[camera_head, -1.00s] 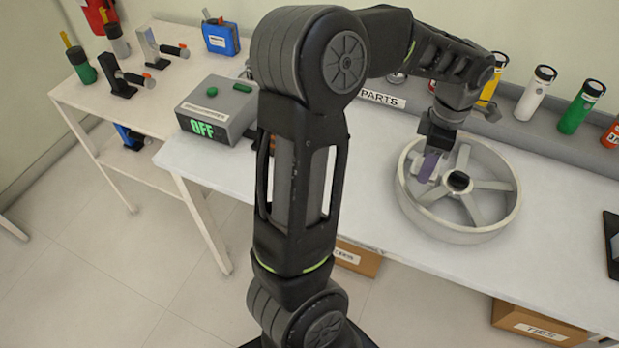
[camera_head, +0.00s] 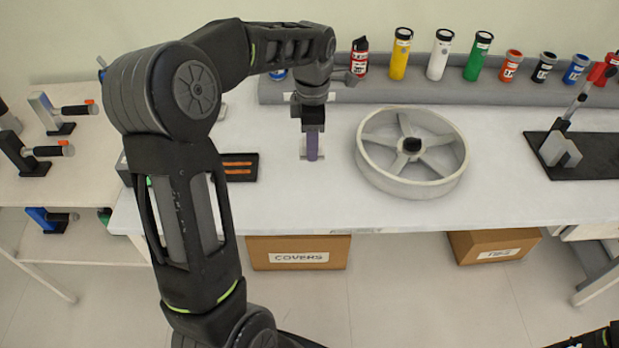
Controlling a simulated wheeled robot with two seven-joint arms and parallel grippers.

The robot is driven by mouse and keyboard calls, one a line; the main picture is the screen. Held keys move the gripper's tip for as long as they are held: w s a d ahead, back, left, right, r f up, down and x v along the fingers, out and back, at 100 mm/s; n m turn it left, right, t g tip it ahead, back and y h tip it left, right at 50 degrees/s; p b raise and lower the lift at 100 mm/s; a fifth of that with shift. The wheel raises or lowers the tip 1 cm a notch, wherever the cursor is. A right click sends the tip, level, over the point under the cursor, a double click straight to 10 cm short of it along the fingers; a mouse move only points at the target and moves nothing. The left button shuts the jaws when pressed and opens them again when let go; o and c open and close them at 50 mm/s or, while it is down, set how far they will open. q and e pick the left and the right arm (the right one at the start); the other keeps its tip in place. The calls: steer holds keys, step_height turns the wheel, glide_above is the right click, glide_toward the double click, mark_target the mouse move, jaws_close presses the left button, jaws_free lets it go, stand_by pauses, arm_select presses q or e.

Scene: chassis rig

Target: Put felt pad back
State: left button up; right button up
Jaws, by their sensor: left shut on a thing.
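My left gripper (camera_head: 312,154) points down over the white bench, just left of the large wheel. It is shut on a small upright purple piece, which looks like the felt pad (camera_head: 312,146). I cannot tell whether the pad touches the bench. The grey spoked wheel (camera_head: 372,174) lies flat on the bench with a black hub in its middle.
A dark tray with orange strips (camera_head: 238,167) lies left of the gripper, partly behind my arm. Several coloured bottles, one of them yellow (camera_head: 400,55), stand along the back ledge. A black stand (camera_head: 580,155) is at the right. Bench space in front of the gripper is clear.

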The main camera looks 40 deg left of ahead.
arm_select(q)
glide_above(312, 181)
step_height(312, 181, down, 6)
steer(key=shift+r+p, duration=0.1)
steer(key=shift+p, duration=0.35)
step_height(312, 181, down, 4)
steer(key=shift+r+p, duration=0.15)
steer(key=shift+p, duration=0.3)
steer(key=o, duration=0.7)
steer(key=shift+f, duration=0.25)
steer(key=o, duration=0.5)
